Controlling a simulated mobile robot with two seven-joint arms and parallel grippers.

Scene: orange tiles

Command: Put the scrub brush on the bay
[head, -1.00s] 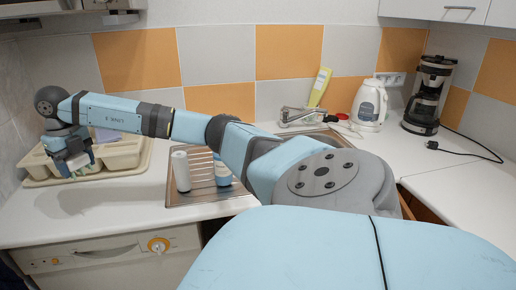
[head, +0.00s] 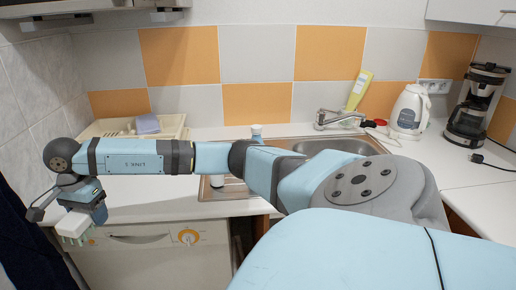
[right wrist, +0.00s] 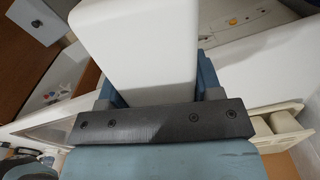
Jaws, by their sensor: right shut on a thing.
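My right gripper (head: 76,222) hangs at the far left of the head view, in front of the counter's front edge. It is shut on a pale block-like thing (head: 73,229), which looks like the scrub brush. I cannot tell for sure which surface is the bay. A cream compartment tray (head: 180,124) on the back left counter holds a blue-grey block (head: 147,124). My left gripper is not in view.
A white dishwasher (head: 140,262) stands under the counter (head: 150,194). Two bottles, one with a blue top (head: 257,130), stand by the sink (head: 335,145), partly behind my arm. A kettle (head: 408,112) and coffee maker (head: 475,108) stand right. The left counter is mostly clear.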

